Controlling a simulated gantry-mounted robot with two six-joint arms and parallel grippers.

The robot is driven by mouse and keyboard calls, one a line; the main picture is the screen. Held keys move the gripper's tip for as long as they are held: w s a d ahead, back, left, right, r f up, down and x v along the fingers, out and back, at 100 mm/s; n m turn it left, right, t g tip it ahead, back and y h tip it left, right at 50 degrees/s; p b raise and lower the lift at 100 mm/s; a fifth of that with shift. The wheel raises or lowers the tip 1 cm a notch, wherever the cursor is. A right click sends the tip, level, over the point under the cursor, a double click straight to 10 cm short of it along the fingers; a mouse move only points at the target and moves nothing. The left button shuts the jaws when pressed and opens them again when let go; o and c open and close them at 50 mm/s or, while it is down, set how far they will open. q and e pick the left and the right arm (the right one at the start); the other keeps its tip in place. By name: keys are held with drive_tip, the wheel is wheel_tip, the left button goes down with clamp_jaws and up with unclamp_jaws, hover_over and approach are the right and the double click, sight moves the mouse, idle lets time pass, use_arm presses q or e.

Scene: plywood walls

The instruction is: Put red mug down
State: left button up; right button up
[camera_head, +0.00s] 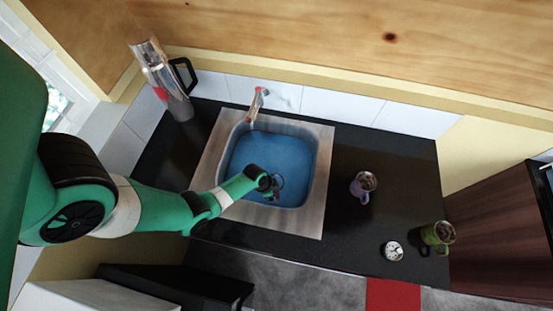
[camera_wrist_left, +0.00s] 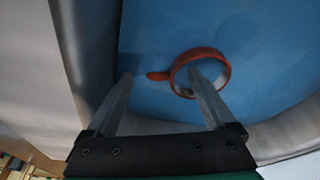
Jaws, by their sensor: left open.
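The red mug (camera_wrist_left: 226,72) is in the blue basin of the sink, seen from above in the left wrist view, with its round rim facing up and its handle pointing left. My left gripper (camera_wrist_left: 158,72) is open over it. One finger's tip overlaps the mug's opening and the other finger is out beyond the handle; I cannot tell whether either touches it. In the head view my left gripper (camera_head: 272,187) is over the lower right part of the sink basin (camera_head: 270,153), and mostly hides the mug there. My right gripper is not in view.
A purple mug (camera_head: 363,185), a green mug (camera_head: 438,233) and a small round dial (camera_head: 392,251) stand on the black counter (camera_head: 385,155) right of the sink. The tap (camera_head: 257,104) is behind the basin.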

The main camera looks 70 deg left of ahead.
use_arm(q)
drive_tip(key=p+v, duration=0.5)
drive_tip(key=v, duration=0.2)
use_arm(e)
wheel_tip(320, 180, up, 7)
